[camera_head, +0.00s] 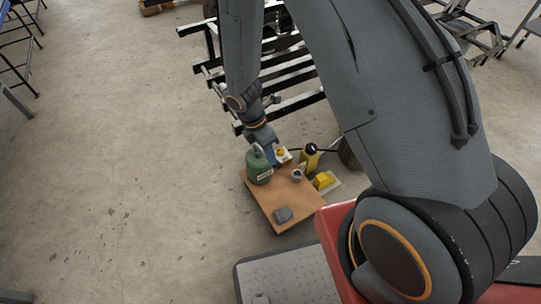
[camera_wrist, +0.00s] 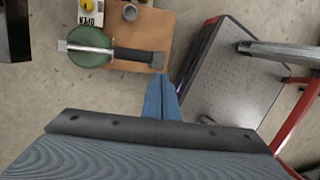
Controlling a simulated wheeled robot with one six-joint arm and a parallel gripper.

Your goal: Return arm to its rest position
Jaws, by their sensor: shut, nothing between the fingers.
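My gripper (camera_head: 271,156) hangs at the end of my arm, above the far edge of a small brown tabletop, close beside a green canister (camera_head: 259,172). In the wrist view, the blue fingers of my gripper (camera_wrist: 161,85) are together with nothing between them. The wrist view shows the canister from above (camera_wrist: 84,58), with a silver bar and a dark bar across it. I cannot tell whether the fingers touch anything, but they look apart from the canister in the wrist view.
A dark metal rack (camera_head: 290,82) stands behind.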

